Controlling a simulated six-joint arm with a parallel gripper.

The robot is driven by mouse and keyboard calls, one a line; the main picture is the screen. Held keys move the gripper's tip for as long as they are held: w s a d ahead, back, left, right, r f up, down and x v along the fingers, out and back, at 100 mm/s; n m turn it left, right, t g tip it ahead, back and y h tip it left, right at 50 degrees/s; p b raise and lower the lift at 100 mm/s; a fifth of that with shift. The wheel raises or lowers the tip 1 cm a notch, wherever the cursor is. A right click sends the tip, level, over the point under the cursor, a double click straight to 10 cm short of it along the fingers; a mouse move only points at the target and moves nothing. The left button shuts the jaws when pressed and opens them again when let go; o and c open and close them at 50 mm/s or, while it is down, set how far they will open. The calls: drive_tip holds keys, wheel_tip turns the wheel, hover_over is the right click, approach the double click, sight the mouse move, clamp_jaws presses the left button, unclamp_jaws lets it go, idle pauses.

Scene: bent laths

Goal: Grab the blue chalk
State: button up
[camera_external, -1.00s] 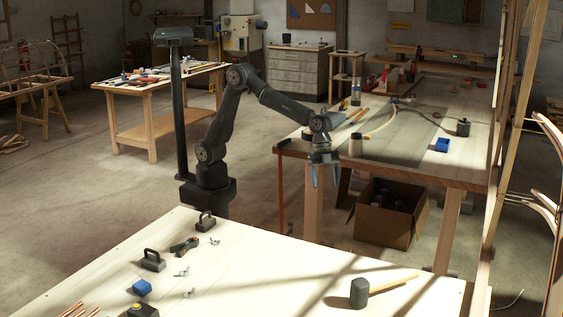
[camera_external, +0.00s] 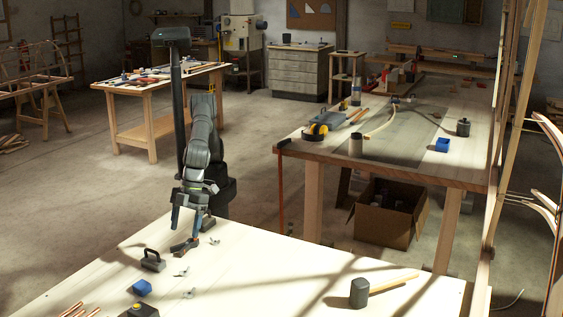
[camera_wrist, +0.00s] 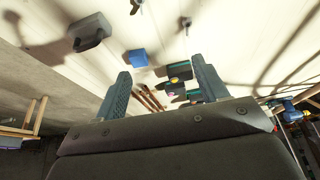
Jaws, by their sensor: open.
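A small blue block (camera_external: 142,288), which looks like the blue chalk, lies on the near pale table (camera_external: 270,265) at the front left. In the wrist view a blue block (camera_wrist: 137,57) lies on the table near the left finger, apart from it. A second blue block (camera_external: 442,145) sits on the far workbench (camera_external: 415,165). My gripper (camera_external: 185,222) points down over the back left part of the near table, behind the blue block there. In the wrist view my gripper (camera_wrist: 160,70) has its fingers spread, with nothing held.
A dark block with a yellow top (camera_external: 139,310) and copper rods (camera_external: 78,311) lie in front. A mallet (camera_external: 360,292) lies right; the table's middle is clear.

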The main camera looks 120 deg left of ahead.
drive_tip(key=m, duration=0.1)
approach(146, 281)
drive_tip(key=f, duration=0.3)
drive_tip(key=shift+d+f+g, duration=0.3)
drive_tip(key=shift+d+x, duration=0.2)
drive_tip(key=shift+x, duration=1.25)
drive_tip(key=shift+d+x, duration=0.2)
drive_tip(key=shift+x, duration=1.25)
drive_tip(key=shift+w+r, duration=0.1)
drive_tip(key=shift+r, duration=0.05)
drive_tip(key=shift+c, duration=0.3)
drive_tip(key=c, duration=1)
